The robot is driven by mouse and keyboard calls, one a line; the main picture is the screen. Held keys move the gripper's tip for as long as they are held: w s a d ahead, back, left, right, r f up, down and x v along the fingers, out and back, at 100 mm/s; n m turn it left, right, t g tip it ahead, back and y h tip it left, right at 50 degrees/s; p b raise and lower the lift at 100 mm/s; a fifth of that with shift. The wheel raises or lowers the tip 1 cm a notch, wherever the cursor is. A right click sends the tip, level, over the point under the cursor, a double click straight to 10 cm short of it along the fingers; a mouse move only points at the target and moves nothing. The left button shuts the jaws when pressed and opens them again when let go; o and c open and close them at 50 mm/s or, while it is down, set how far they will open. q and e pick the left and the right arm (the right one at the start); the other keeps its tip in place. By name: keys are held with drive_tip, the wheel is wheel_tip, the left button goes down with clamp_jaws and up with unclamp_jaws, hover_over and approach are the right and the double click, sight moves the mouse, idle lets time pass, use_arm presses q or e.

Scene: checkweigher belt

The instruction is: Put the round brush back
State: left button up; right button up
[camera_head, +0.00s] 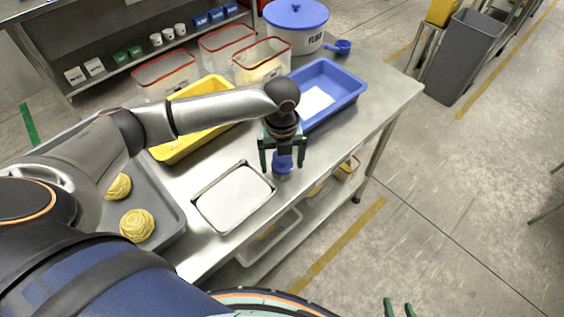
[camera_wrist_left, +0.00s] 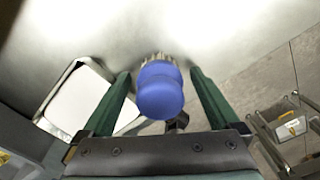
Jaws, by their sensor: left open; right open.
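The round brush (camera_head: 283,165) has a blue knob-like handle and stands on the steel table near its front edge. In the left wrist view the brush's blue handle (camera_wrist_left: 160,92) lies between the two green fingers, with pale bristles showing beyond it. My left gripper (camera_head: 282,163) is open around the brush, with gaps visible on both sides in the wrist view. My right gripper (camera_head: 398,308) shows only as two green fingertips at the bottom edge of the head view, apart and empty, away from the table.
A white-filled metal tray (camera_head: 203,212) lies left of the brush. A blue tub (camera_head: 352,88) and a yellow tub (camera_head: 163,153) stand behind. Clear red-rimmed bins (camera_head: 165,72), a flour bucket (camera_head: 296,22) and a blue scoop (camera_head: 342,46) are farther back. A grey tray (camera_head: 170,213) holds yellow dough-like rounds.

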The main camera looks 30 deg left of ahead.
use_arm(q)
wheel_tip(320, 180, up, 12)
drive_tip(key=shift+f, duration=0.2)
